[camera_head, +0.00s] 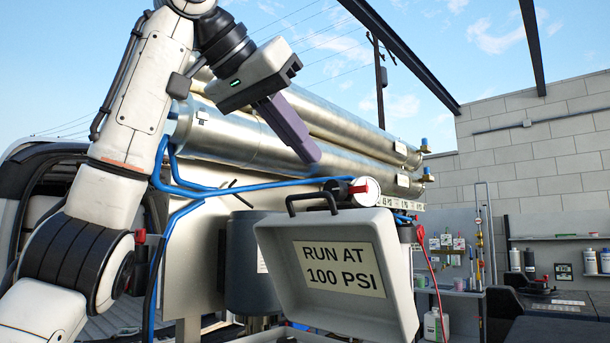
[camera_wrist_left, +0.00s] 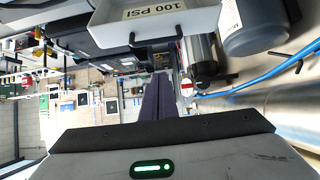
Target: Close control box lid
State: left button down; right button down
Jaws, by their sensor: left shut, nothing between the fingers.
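The grey control box lid (camera_head: 390,235) stands raised and tilted in the lower middle of the head view, its "RUN AT 100 PSI" label (camera_head: 338,268) facing me. A black handle (camera_head: 312,200) sits on its top edge. The rest of the box is not clearly visible. My left gripper (camera_head: 308,152) is shut and empty, above the lid and apart from the handle. In the left wrist view its closed fingers (camera_wrist_left: 158,82) point toward the lid (camera_wrist_left: 155,28), which shows at the top with the handle (camera_wrist_left: 156,42). My right gripper is not in view.
Large metal membrane tubes (camera_head: 350,125) run behind the gripper. Blue hoses (camera_head: 240,188) and a red-and-white fitting (camera_head: 362,190) lie close behind the lid. A dark grey canister (camera_head: 250,265) stands left of it. Open air lies above the handle.

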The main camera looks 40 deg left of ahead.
aim_at(304, 222)
pick_arm(q)
jog(key=x, duration=0.4)
jog(key=shift+s+a+f, duration=0.2)
jog(key=shift+s+f, duration=0.7)
jog(key=shift+s, duration=0.3)
jog(key=shift+s+f, duration=0.3)
jog(key=shift+s, duration=0.1)
